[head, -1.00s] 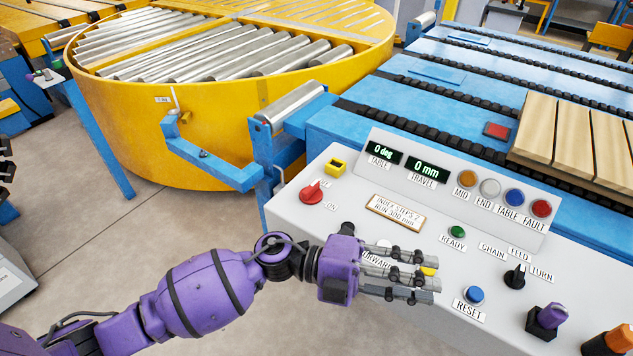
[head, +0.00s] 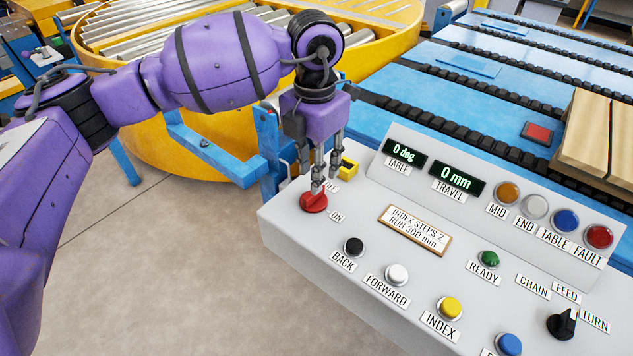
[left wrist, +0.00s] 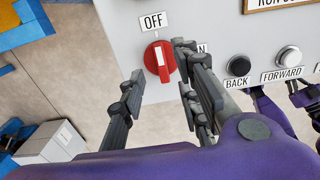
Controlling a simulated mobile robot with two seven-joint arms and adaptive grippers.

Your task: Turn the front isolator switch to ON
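The red isolator switch (head: 313,203) is on the left end of the grey control panel (head: 300,240), between its OFF and ON labels. In the left wrist view, the white bar on the red knob (left wrist: 161,62) points toward the OFF label (left wrist: 153,21). My left gripper (head: 325,188) points down over the switch. In the left wrist view, its fingers are spread, one left of and below the knob, others close by its right side and partly over the ON label. I cannot tell whether they touch it. My right gripper (left wrist: 303,94) appears partly at the right edge, cut off.
Black BACK (head: 353,246), white FORWARD (head: 397,275) and yellow INDEX (head: 449,308) buttons line the panel's front. A blue frame and yellow turntable (head: 190,150) lie behind the panel. Open floor lies in front of it.

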